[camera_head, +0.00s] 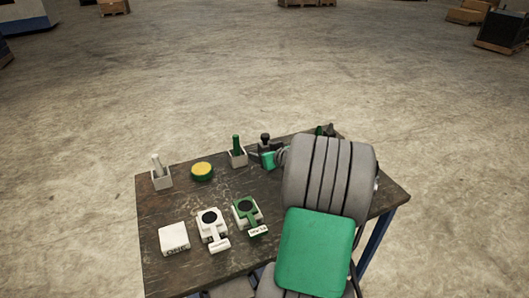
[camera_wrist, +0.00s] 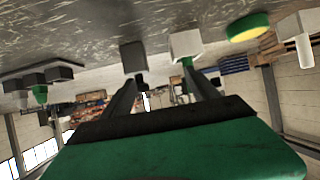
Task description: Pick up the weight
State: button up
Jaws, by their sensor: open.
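No object is plainly marked as the weight. A dark grey block (camera_wrist: 133,57) hangs from the inverted table in the wrist view, ahead of my gripper (camera_wrist: 165,88). It looks like the small black knobbed piece (camera_head: 265,138) at the table's back edge in the head view, and may be the weight. My gripper's two dark fingers are spread with nothing between them. The block is beyond the fingertips and apart from them, nearer the left finger. In the head view my grey and green arm covers the table's right side and mostly hides the gripper.
A white holder with a green stick (camera_head: 237,153), a yellow-topped green disc (camera_head: 202,171) and a white holder (camera_head: 161,177) line the back of the table (camera_head: 150,212). A white box (camera_head: 174,237), a white device (camera_head: 212,228) and a green device (camera_head: 247,213) stand in front.

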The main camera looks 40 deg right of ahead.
jog(key=h, duration=0.1)
send_near(267, 143)
jog(key=shift+w+d+f+m+t, duration=0.15)
jog(key=shift+d+f+m+t, duration=0.05)
jog(key=shift+f, duration=0.3)
jog(key=shift+w+d+f+m+t, duration=0.15)
jog(key=shift+w+f+m+t, duration=0.05)
jog(key=shift+f, duration=0.25)
jog(key=x, duration=0.2)
jog(key=p+x, duration=0.1)
jog(key=x, duration=0.2)
jog(key=p+x, duration=0.1)
jog(key=x, duration=0.1)
jog(key=shift+w+a+r, duration=0.1)
jog(key=shift+w+a, duration=0.15)
jog(key=shift+w, duration=0.05)
jog(key=shift+c, duration=0.6)
grip_shut()
jog(key=shift+d+r, duration=0.1)
jog(key=shift+r, duration=0.15)
